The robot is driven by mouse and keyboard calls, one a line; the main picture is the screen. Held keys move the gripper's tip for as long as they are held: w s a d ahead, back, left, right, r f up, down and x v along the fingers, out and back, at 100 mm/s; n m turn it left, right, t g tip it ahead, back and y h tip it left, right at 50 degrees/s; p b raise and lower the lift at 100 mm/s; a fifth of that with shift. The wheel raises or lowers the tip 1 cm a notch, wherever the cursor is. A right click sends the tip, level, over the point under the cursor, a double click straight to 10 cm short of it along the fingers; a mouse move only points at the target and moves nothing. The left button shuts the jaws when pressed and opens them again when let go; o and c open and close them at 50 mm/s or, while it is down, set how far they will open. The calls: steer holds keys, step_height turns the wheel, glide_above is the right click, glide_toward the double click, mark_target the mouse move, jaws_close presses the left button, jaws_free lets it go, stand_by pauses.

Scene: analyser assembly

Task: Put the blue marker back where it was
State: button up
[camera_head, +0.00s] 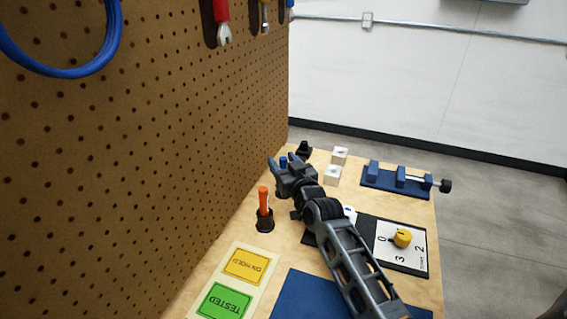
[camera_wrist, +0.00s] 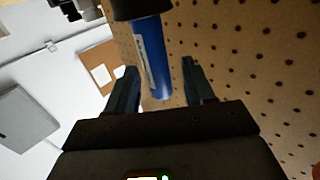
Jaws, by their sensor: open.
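The blue marker (camera_wrist: 152,55) shows large in the wrist view, between the two fingers of my gripper (camera_wrist: 159,66), with a gap on each side. A black part (camera_wrist: 140,8) covers its end at the top of that view; I cannot tell whether it is a cap or a holder. In the head view only a small blue piece of the marker (camera_head: 283,161) shows beside my gripper (camera_head: 278,165). My gripper is open, low over the far part of the wooden table. The marker's lower part is hidden there.
An orange marker (camera_head: 264,200) stands in a black holder (camera_head: 265,222) near the pegboard (camera_head: 190,140), which rises along the left. White blocks (camera_head: 332,174) and a blue fixture (camera_head: 380,178) stand to the right. A dial panel (camera_head: 400,243) lies beside my arm.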

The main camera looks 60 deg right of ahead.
steer(key=shift+r, duration=0.25)
steer(key=v, duration=1.2)
steer(key=shift+f, duration=0.1)
